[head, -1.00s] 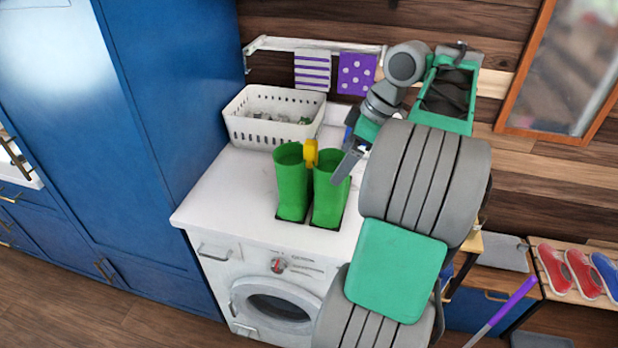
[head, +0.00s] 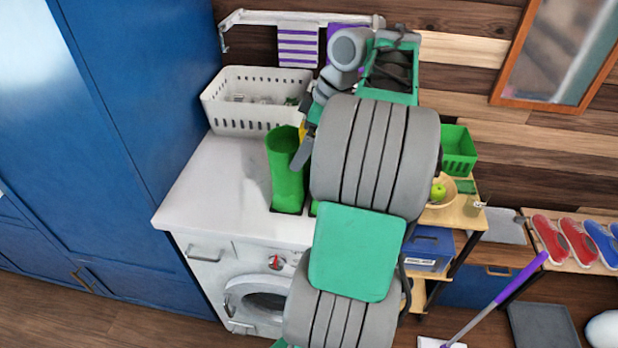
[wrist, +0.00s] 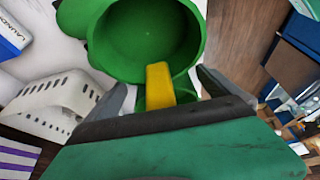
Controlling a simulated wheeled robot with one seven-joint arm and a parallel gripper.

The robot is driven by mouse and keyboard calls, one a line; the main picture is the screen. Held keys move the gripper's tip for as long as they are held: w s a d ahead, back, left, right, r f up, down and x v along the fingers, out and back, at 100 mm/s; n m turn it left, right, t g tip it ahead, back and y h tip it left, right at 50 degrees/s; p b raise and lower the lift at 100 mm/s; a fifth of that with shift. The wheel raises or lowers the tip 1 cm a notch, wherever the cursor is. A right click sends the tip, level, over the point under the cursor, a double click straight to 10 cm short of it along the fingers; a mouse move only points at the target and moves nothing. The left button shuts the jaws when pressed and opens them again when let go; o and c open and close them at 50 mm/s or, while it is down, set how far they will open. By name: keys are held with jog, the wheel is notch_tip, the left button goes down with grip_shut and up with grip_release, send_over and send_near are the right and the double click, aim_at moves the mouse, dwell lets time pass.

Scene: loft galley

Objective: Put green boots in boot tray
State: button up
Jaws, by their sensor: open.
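The green boots stand upright side by side on the washing machine's white top. In the head view the left boot (head: 287,175) shows well; my arm hides most of the other. In the wrist view one boot's round open top (wrist: 152,40) fills the upper middle. A yellow tab (wrist: 159,86) sticks up at the boots. My gripper (wrist: 167,88) is open, with a finger on either side of the tab; whether they touch it I cannot tell. In the head view my gripper (head: 302,150) is at the boot tops. A dark flat tray (head: 543,328), apparently the boot tray, lies on the floor at lower right.
A white perforated basket (head: 255,120) stands behind the boots. Right of my arm are a shelf cart with a green basket (head: 457,158) and a blue box (head: 428,250). A purple-handled mop (head: 510,290) leans near the tray. A bench holds red and blue shoes (head: 570,242).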

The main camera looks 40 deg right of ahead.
jog(key=shift+a+f, duration=0.1)
jog(key=shift+f, duration=0.1)
jog(key=shift+w+r, duration=0.1)
jog(key=c, duration=1.8)
